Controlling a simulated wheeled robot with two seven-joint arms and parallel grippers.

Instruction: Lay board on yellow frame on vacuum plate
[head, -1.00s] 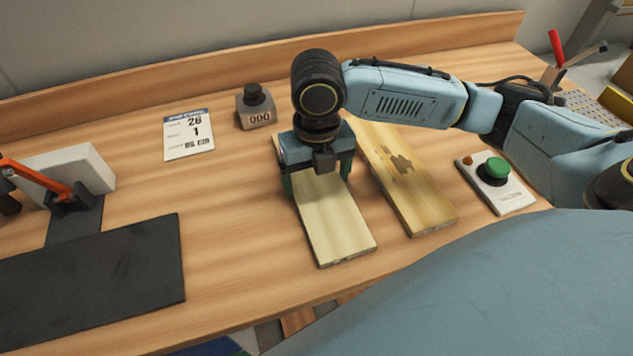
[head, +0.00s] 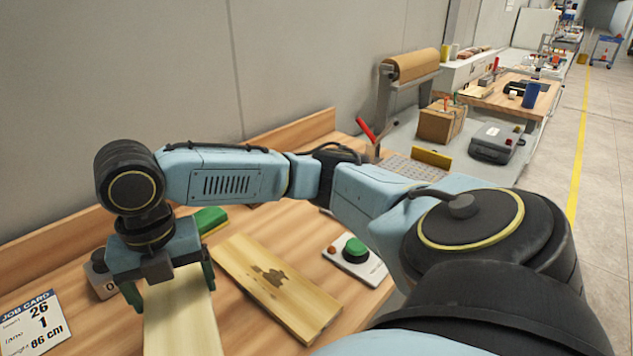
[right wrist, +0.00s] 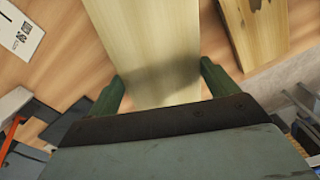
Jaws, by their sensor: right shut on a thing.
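A plain pale board (head: 180,318) is between the fingers of my right gripper (head: 172,288) in the head view, and its near end runs out of the picture. In the right wrist view the board (right wrist: 150,45) lies between both green fingers (right wrist: 163,84). I cannot tell whether it is clear of the bench. A perforated grey plate (head: 398,168), likely the vacuum plate, is beyond my right forearm, partly hidden by it. A yellow piece (head: 432,157), likely part of the yellow frame, shows at its far edge. My left gripper is out of view.
A second board with dark stains (head: 275,285) lies right of the held one. A green-button box (head: 355,255), a green block (head: 208,220), a counter (head: 100,280) and a job card (head: 32,325) are on the bench. A red-handled tool (head: 366,130) stands near the plate.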

